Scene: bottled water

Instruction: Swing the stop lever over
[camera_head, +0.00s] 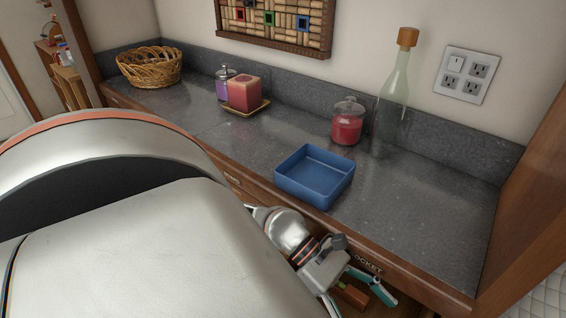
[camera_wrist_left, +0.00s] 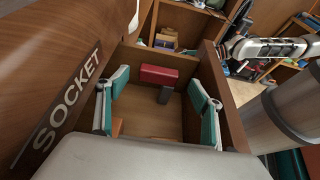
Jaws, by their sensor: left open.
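My left gripper (camera_head: 358,288) is at the drawer under the counter's front edge, partly hidden in the head view. In the left wrist view the left gripper (camera_wrist_left: 158,80) is open, with teal-padded fingers spread wide inside the open wooden drawer (camera_wrist_left: 226,95). I cannot tell whether this is the stop lever. The drawer front (camera_wrist_left: 62,92) reads SOCKET. My right gripper is not seen.
The grey counter (camera_head: 420,205) holds a blue tray (camera_head: 318,190), a red candle jar (camera_head: 346,125), a glass bottle (camera_head: 392,100), a pink candle (camera_head: 243,92) and a wicker basket (camera_head: 150,67). Drawer walls stand close on both sides of the fingers.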

